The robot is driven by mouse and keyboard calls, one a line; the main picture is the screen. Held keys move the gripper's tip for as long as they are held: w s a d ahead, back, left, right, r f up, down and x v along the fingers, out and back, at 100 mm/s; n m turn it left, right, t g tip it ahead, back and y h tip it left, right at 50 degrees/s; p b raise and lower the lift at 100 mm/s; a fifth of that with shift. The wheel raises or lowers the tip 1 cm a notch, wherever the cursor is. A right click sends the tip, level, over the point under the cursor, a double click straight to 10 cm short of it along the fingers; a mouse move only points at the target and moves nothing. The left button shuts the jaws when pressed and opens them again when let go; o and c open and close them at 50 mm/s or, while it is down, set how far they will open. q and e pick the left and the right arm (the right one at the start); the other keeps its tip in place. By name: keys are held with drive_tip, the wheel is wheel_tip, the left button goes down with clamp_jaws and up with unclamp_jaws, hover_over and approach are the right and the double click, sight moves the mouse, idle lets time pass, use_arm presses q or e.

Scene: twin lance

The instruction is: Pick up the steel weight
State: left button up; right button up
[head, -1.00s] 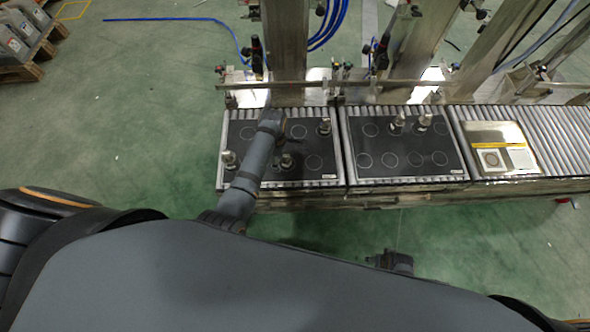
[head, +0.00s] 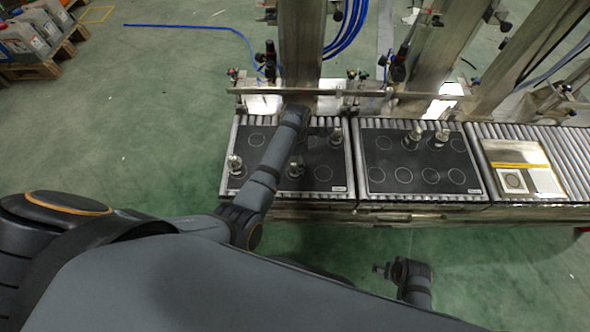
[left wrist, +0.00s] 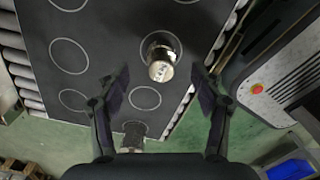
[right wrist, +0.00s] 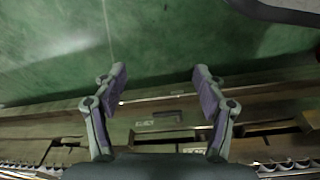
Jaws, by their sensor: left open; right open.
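Several steel weights stand on printed circles of two black mats. On the left mat (head: 262,185), one weight (head: 236,163) is at the left edge, one (head: 296,169) near the front and one (head: 336,137) at the right. My left gripper (head: 299,132) is over this mat, its fingers mostly hidden by my arm. In the left wrist view the open, empty fingers (left wrist: 160,77) frame a shiny cylindrical weight (left wrist: 162,64), apart from it. Another weight (left wrist: 132,137) shows lower down. My right gripper (head: 381,269) is open and empty in front of the conveyor; its fingers also show in the right wrist view (right wrist: 160,76).
The second black mat (head: 385,157) holds two weights (head: 413,137) (head: 441,138). A metal plate with pale squares (head: 512,154) lies right of it on the roller conveyor (head: 565,150). Steel posts (head: 302,45) and a rail stand behind. Green floor is clear in front.

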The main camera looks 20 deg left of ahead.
sight(295, 164)
use_arm(q)
drive_tip(key=f+b, duration=0.1)
drive_tip(key=f, duration=0.1)
drive_tip(key=f+b, duration=0.1)
drive_tip(key=f, duration=0.1)
drive_tip(key=shift+s+a+f, duration=0.15)
drive_tip(key=shift+s+f, duration=0.05)
drive_tip(key=shift+f, duration=0.3)
clamp_jaws()
use_arm(e)
wheel_tip(295, 164, up, 7)
drive_tip(key=w+a, duration=0.1)
drive_tip(key=shift+a+f, duration=0.2)
drive_tip(key=shift+a, duration=0.1)
